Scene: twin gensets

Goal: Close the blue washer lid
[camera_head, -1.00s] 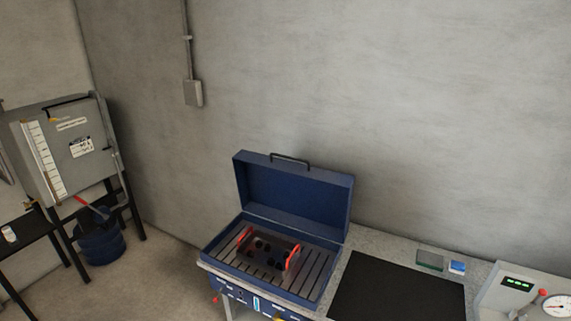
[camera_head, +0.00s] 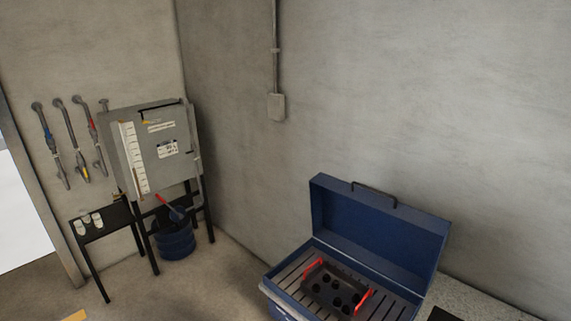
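The blue washer (camera_head: 276,294) stands at the lower right in the head view, its front cut off by the picture's bottom edge. Its blue lid (camera_head: 375,232) is open and stands up at the back, with a dark handle (camera_head: 374,194) on its top edge. Inside the washer, a dark block with round holes and red handles (camera_head: 334,290) rests on a slatted rack (camera_head: 392,302). Neither of my grippers is in view.
A grey cabinet (camera_head: 158,150) on black legs stands at the left, with a blue bucket (camera_head: 175,243) by it. A small black table (camera_head: 102,224) holds several light cups. Hoses hang on the wall. Open floor lies between bucket and washer.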

